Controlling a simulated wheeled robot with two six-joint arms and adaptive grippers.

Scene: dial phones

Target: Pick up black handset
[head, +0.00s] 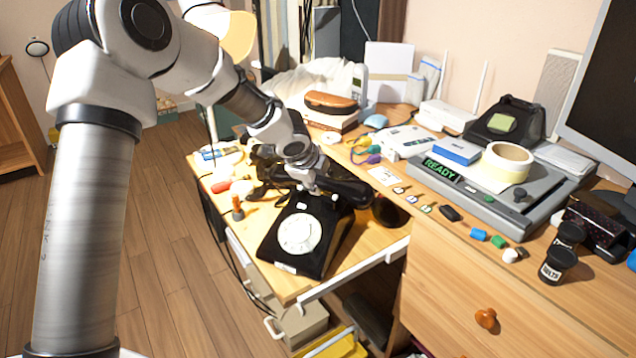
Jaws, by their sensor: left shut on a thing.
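The black handset (348,188) is at the top of the black dial phone (300,236), which has a white round dial facing me. My left gripper (309,187) reaches down from the upper left and is shut on the handset. The handset's right end stretches out over the desk edge. Its left part is hidden behind my gripper and wrist. I cannot tell whether the handset still touches its cradle. My right gripper is not in view.
The phone stands on a lower wooden shelf (345,262) crowded at the back left. A screwdriver-like tool (237,208) stands left of the phone. On the desk at right are a grey device reading READY (441,169), a tape roll (507,163) and black jars (557,264).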

